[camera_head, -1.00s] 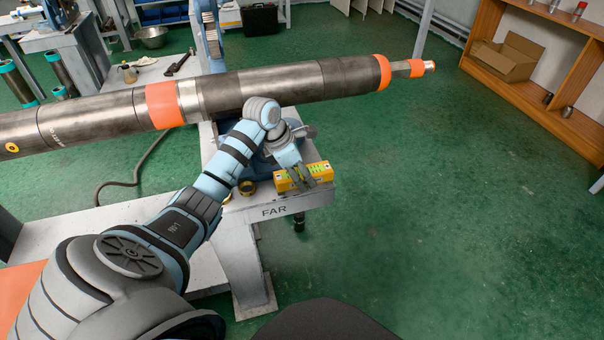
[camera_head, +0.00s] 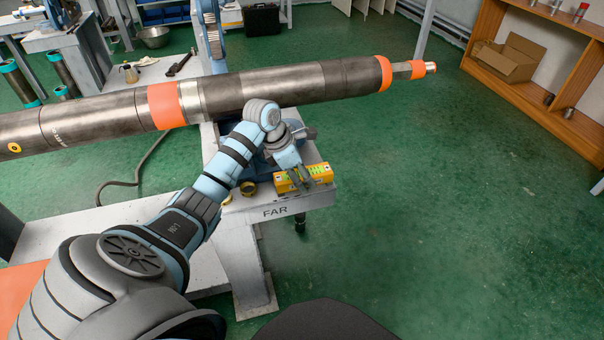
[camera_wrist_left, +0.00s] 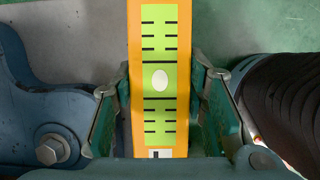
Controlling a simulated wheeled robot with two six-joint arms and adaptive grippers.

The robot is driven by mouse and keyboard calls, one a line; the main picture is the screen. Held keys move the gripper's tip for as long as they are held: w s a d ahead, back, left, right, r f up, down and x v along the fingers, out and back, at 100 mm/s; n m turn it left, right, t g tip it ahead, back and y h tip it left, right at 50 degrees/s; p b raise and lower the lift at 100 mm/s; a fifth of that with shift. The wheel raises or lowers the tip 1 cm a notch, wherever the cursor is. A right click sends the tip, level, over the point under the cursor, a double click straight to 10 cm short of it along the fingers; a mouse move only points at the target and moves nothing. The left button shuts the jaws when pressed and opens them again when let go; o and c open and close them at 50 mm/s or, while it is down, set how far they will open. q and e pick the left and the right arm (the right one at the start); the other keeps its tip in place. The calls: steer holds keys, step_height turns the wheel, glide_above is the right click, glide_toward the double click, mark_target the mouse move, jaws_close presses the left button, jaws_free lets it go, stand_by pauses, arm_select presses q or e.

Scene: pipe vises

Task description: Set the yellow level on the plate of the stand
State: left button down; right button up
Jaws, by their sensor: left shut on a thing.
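The yellow level (camera_head: 318,172) lies on the light grey plate (camera_head: 285,205) of the stand, near its corner marked FAR. My left gripper (camera_head: 301,180) reaches down over it with its fingers on both sides of the level. In the left wrist view the level (camera_wrist_left: 160,50) runs lengthwise between the two green fingers (camera_wrist_left: 160,112), with its green vial and bubble facing up. The fingers are closed on its sides. The level looks low at the plate; whether its underside touches cannot be told. My right gripper is not in view.
A blue vise (camera_head: 262,165) stands on the plate beside the level, with a long dark pipe (camera_head: 270,88) with orange bands across it. A small brass ring (camera_head: 248,188) lies left of the level. Open green floor (camera_head: 440,220) lies to the right.

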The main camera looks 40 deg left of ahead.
arm_select(q)
steer(key=shift+f, duration=0.3)
steer(key=c, duration=0.9)
jaws_free()
steer(key=shift+r, duration=0.1)
step_height(320, 180, up, 7)
steer(key=p, duration=0.5)
steer(key=shift+p, duration=0.3)
stand_by(0.6)
